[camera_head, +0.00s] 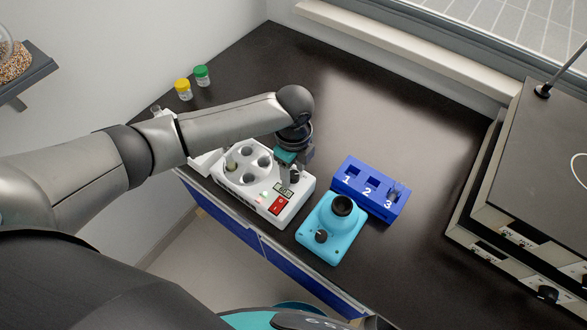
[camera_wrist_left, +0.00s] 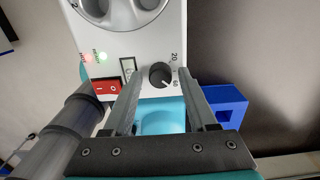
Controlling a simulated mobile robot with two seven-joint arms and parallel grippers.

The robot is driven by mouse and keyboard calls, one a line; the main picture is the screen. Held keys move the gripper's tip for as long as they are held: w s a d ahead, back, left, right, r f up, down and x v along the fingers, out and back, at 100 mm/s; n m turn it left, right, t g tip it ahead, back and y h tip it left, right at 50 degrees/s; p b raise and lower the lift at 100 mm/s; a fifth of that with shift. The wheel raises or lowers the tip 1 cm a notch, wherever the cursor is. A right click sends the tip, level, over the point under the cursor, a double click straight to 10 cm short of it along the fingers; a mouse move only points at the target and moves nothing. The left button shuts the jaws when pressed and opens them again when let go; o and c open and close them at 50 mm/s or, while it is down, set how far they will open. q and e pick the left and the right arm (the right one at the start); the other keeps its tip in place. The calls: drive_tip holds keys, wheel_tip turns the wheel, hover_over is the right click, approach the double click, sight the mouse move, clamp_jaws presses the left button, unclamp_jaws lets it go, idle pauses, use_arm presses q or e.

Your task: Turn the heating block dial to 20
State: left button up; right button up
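The white heating block (camera_head: 235,181) stands on the black bench, with round wells and a red switch (camera_head: 278,205). Its black dial (camera_wrist_left: 160,75) shows in the left wrist view, with printed marks 20 and 60 at its right side. A small white pointer on the dial's lower right edge appears to point near 60. My left gripper (camera_head: 291,179) is over the dial end of the block. In the left wrist view, its two fingers (camera_wrist_left: 159,82) are apart on either side of the dial, with gaps showing. In the head view the gripper largely hides the dial. My right gripper is not in view.
A cyan device (camera_head: 330,232) with a black knob stands right of the block. A blue rack (camera_head: 370,186) numbered 1 to 3 is behind it. Yellow-lidded (camera_head: 183,89) and green-lidded (camera_head: 202,76) jars stand at the back left. The bench behind the rack is clear.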

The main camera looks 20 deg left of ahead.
use_arm(q)
clamp_jaws()
idle(0.4)
drive_tip(key=shift+r+n+p, duration=0.15)
drive_tip(key=shift+n+p, duration=0.45)
drive_tip(key=shift+p, duration=0.25)
drive_tip(key=n+p, duration=0.4)
drive_tip(key=shift+r+p, duration=0.1)
drive_tip(key=shift+p, duration=0.2)
drive_tip(key=n+p, duration=0.2)
drive_tip(key=shift+n, duration=0.4)
drive_tip(key=n+p, duration=0.3)
drive_tip(key=n, duration=0.2)
drive_tip(key=shift+f+n+p, duration=0.2)
drive_tip(key=shift+n+p, duration=0.95)
drive_tip(key=shift+n, duration=1.25)
